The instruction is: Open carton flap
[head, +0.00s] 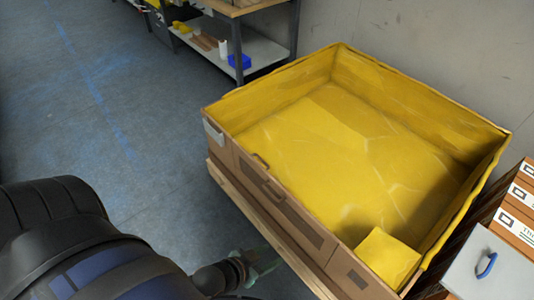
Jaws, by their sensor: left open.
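A large carton (325,244) with brown outer walls and a bright yellow inside stands right of centre, its top open. A yellow square piece (388,258) sits at its near corner; I cannot tell if it is a flap or a separate block. A handle-like loop shows on the near wall. My left gripper (262,262) is at the bottom, just outside the carton's near wall, small and partly dark. It is open with nothing seen in it. Whether it touches the carton is unclear. My right gripper is not in view.
A wooden ledge (240,196) runs under the carton's near side. Labelled brown boxes (521,208) and a grey panel with a blue handle (487,265) are at the right. A shelf unit (262,52) stands behind. The blue-grey floor (110,100) at left is clear.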

